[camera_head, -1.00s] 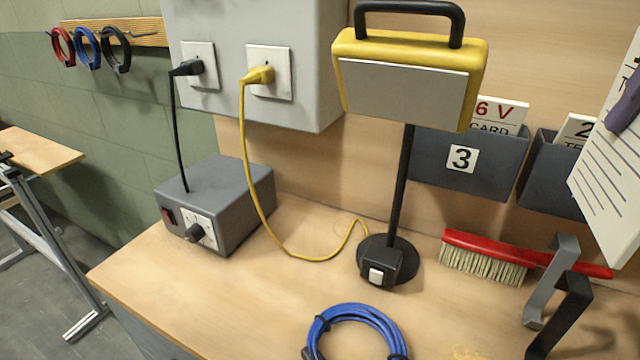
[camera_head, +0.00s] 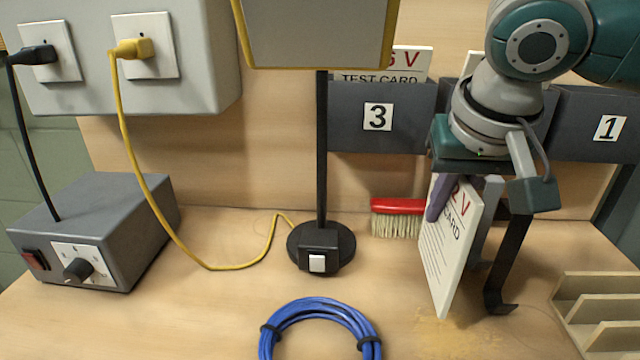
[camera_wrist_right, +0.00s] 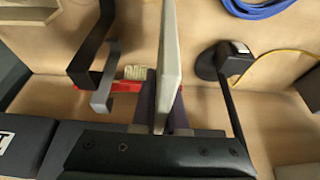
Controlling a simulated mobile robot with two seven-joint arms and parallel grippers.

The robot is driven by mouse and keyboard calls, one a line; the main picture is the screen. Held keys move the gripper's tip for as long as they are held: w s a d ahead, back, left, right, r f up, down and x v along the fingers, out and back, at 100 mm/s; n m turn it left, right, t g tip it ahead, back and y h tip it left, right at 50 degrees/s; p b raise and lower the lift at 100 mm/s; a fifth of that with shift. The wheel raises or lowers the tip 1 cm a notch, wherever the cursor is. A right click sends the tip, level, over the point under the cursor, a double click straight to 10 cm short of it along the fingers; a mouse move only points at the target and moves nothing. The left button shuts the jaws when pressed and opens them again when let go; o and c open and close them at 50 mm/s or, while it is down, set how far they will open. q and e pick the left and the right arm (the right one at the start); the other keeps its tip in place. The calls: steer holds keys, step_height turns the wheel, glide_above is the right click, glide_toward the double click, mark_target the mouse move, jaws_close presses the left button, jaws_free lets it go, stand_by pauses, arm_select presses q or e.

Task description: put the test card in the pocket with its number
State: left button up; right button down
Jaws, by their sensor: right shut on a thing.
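My right gripper (camera_head: 452,195) is shut on a white test card (camera_head: 447,255), upright and slightly tilted above the table; its red heading ends in "2 V", its start covered by a purple finger. The wrist view shows the card (camera_wrist_right: 170,65) edge-on between purple fingers (camera_wrist_right: 163,105). Pocket 3 (camera_head: 350,135) is dark grey and holds a red-lettered "6 V" test card (camera_head: 412,65). Pocket 1 (camera_head: 577,140) is at the right. Between them, my right arm hides most of another pocket, its number included; a white card edge (camera_head: 471,63) shows there. My left gripper is out of view.
A yellow-framed lamp (camera_head: 315,35) on a black post stands left of pocket 3. A red brush (camera_head: 398,215), grey and black bent brackets (camera_head: 508,260) and a wooden rack (camera_head: 605,315) are near the card. A blue cable coil (camera_head: 320,312) lies in front.

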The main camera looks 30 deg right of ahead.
mark_target(427, 271)
steer(key=shift+f+b, duration=0.4)
steer(key=shift+f, duration=2.15)
steer(key=shift+f, duration=0.1)
steer(key=c, duration=0.9)
jaws_free()
steer(key=shift+c, duration=0.2)
